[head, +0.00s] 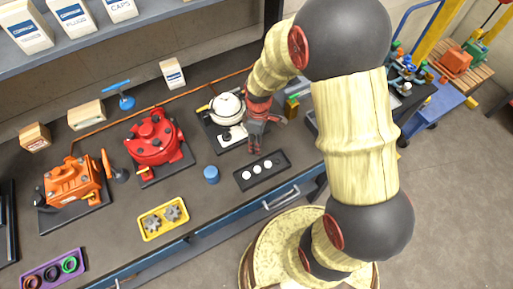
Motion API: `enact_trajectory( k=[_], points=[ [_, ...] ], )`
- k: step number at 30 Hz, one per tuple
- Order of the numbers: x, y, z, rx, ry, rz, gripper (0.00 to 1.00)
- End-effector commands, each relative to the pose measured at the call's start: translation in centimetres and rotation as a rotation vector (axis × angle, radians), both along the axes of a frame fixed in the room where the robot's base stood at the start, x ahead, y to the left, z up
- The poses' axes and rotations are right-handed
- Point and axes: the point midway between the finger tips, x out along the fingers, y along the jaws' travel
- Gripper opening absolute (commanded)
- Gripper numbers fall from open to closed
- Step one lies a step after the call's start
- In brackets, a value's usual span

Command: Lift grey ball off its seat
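My gripper (257,143), dark red, points down over the bench between the white round-topped motor and a black tray. It is too small in the head view to tell whether its fingers are apart or what is between them. The black tray (243,178) holds three pale round pieces (257,169) in a row, just below my gripper in the picture. I cannot tell whether these are balls or discs. No ball that is clearly grey shows. The white motor (228,107) sits on a dark plate to the left of my gripper, which hides part of that plate.
A red motor (155,140) and an orange motor (72,183) stand to the left. A blue cylinder (211,174), a yellow tray with grey gears (149,230) and a purple tray with rings (34,284) lie in front. A shelf (135,32) overhangs the back.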

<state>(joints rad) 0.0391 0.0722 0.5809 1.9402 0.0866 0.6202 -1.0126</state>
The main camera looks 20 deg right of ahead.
Motion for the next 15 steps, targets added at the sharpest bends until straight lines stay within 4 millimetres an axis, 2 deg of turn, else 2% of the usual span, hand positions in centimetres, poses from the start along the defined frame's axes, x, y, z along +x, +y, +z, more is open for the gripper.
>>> enact_trajectory(
  k=[8,15],
  points=[
    [0.0,0.03,-0.43,0.0,-0.001,0.0,0.29],
    [0.01,0.04,-0.42,0.0,-0.001,0.0,0.15]
  ],
)
